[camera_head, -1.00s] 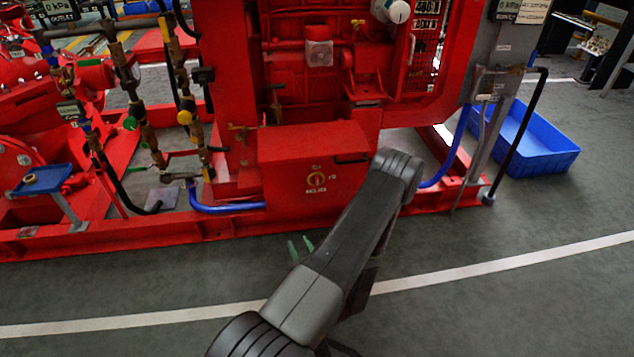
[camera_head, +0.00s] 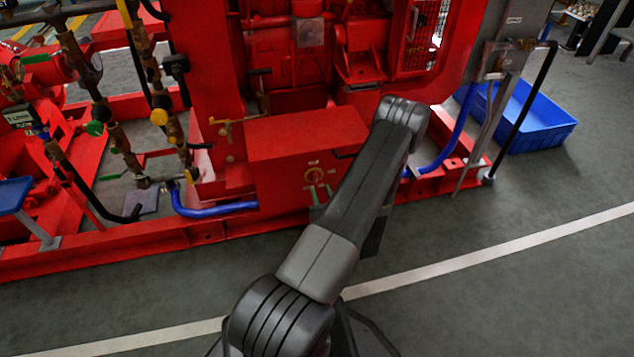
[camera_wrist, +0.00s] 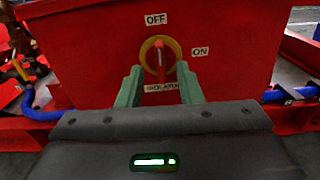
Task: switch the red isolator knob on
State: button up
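The red isolator knob (camera_wrist: 160,55) sits on a yellow ring on the front of a red box, with its grip upright in line with the "OFF" label (camera_wrist: 156,19). The "ON" label (camera_wrist: 200,52) is to its right. My gripper (camera_wrist: 159,68) is open, with one green finger at the lower left of the knob and one at the lower right. The knob's grip lies between the fingertips in the picture; I cannot tell whether they touch it.
The red box (camera_head: 280,150) stands at the front of the red pumpset frame. Blue hoses (camera_head: 215,209) and brass valve pipes (camera_head: 118,140) are to its left. A blue crate (camera_head: 540,125) lies on the floor at the right. The floor in front is clear.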

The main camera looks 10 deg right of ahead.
aim_at(317, 180)
jog(key=w+b, duration=0.1)
jog(key=w, duration=0.4)
jog(key=shift+w+a, duration=0.15)
jog(key=shift+w, duration=0.25)
grip_shut()
